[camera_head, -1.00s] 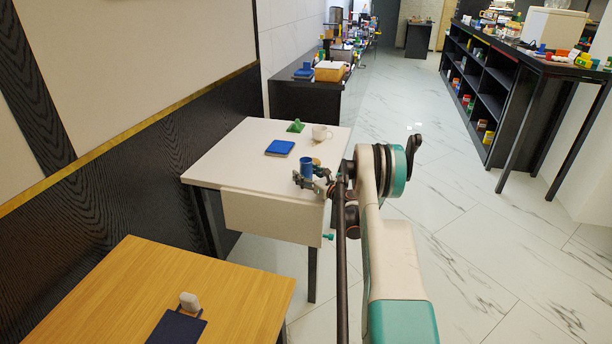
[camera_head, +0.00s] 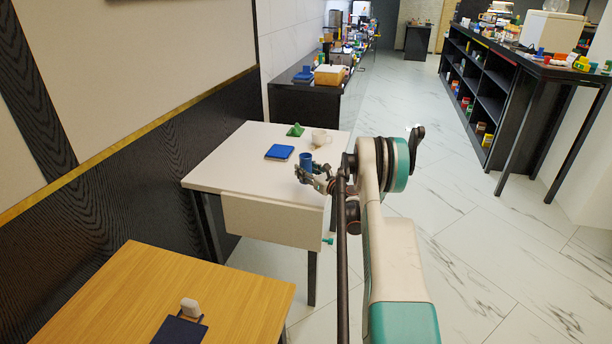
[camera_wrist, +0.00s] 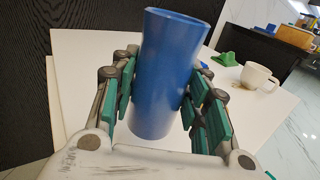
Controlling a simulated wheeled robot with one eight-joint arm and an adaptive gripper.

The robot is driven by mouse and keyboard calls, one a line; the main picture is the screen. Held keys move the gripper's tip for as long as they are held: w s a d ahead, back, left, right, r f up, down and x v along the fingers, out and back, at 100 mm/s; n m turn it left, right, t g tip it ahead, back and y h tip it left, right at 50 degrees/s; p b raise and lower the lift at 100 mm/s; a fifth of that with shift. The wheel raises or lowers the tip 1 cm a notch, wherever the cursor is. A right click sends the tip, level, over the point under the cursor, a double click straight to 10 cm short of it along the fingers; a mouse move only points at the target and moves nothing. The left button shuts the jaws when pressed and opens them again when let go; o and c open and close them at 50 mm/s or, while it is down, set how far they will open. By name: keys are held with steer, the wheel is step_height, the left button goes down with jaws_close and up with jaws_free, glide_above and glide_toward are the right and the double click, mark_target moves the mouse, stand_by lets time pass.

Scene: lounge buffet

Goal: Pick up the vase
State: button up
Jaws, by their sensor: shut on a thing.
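The vase is a plain blue cylinder (camera_head: 306,161) with an open top, at the front right of the white table. In the wrist view the vase (camera_wrist: 168,70) stands nearly upright, leaning a little to the right, between the green finger pads. My gripper (camera_head: 312,174) is shut on it, with pads against both sides. In the wrist view my gripper (camera_wrist: 160,95) also shows around its middle. The vase seems raised a little, but the gap to the table is hard to see.
The white table (camera_head: 225,172) also holds a blue book-like object (camera_head: 279,152), a green object (camera_head: 296,130) and a white mug (camera_head: 320,137). A wooden table (camera_head: 160,290) stands at the front left. Open marble floor (camera_head: 460,240) lies to the right.

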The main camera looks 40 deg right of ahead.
step_height(320, 180, up, 16)
steer(key=p, duration=0.4)
steer(key=shift+p, duration=0.35)
steer(key=shift+f, duration=0.1)
